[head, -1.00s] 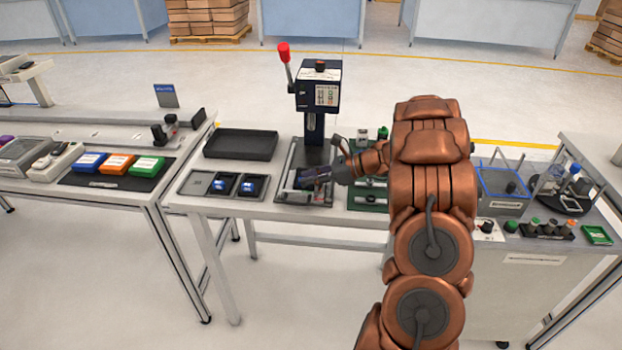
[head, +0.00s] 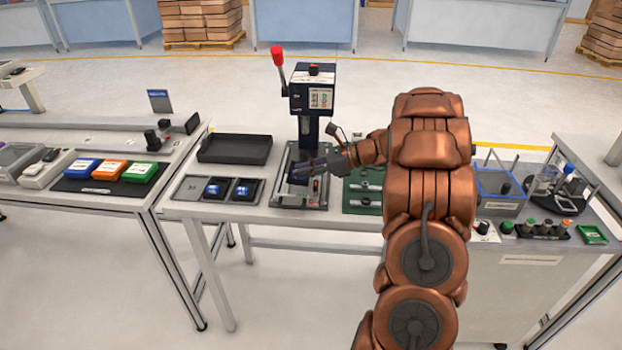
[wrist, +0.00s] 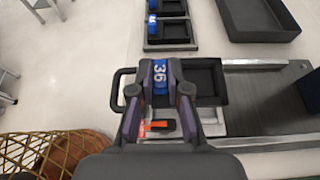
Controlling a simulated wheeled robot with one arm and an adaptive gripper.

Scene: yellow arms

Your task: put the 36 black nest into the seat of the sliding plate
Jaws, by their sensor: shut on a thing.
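In the wrist view my gripper (wrist: 160,82) is shut on the blue tab, marked 36, of the black nest (wrist: 207,76). The nest's hollow part reaches out to the right of the fingers. In the head view my gripper (head: 316,167) is at the foot of the press, over the sliding plate (head: 290,202). In the wrist view the plate's bare silver part (wrist: 212,122) shows below the nest, and a black loop handle (wrist: 117,90) at left. The seat is hidden; I cannot tell whether the nest touches the plate or hangs just above it.
The press (head: 312,100) with its red-knobbed lever stands directly behind. A holder (head: 192,188) with two blue-marked nests lies to the left, its left place empty. An empty black tray (head: 234,149) is behind it. A green fixture (head: 362,200) stands close on the right.

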